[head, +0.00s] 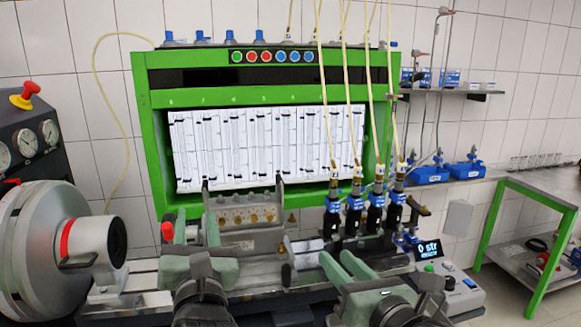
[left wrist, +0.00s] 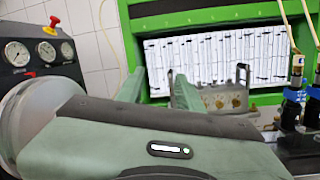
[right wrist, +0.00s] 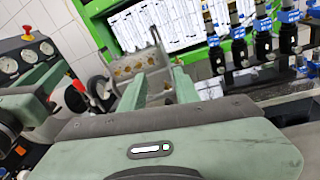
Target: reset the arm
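My left gripper (head: 196,230) is in front of the bench's left part. Its two green fingers stand apart with nothing between them, as the left wrist view (left wrist: 157,92) also shows. My right gripper (head: 343,262) is lower and to the right, in front of the injectors. Its fingers are also apart and empty in the right wrist view (right wrist: 156,88). Both grippers point toward the green pump testbench (head: 142,120). Neither is seen holding anything. A grey metal pump block (head: 245,215) stands behind and between them.
Several black and blue injectors (head: 354,210) with hoses stand at right. A big grey motor drum (head: 35,245) and a gauge panel (head: 35,135) are at left. A small display box (head: 430,252) sits front right. A green-framed side table (head: 535,195) stands far right.

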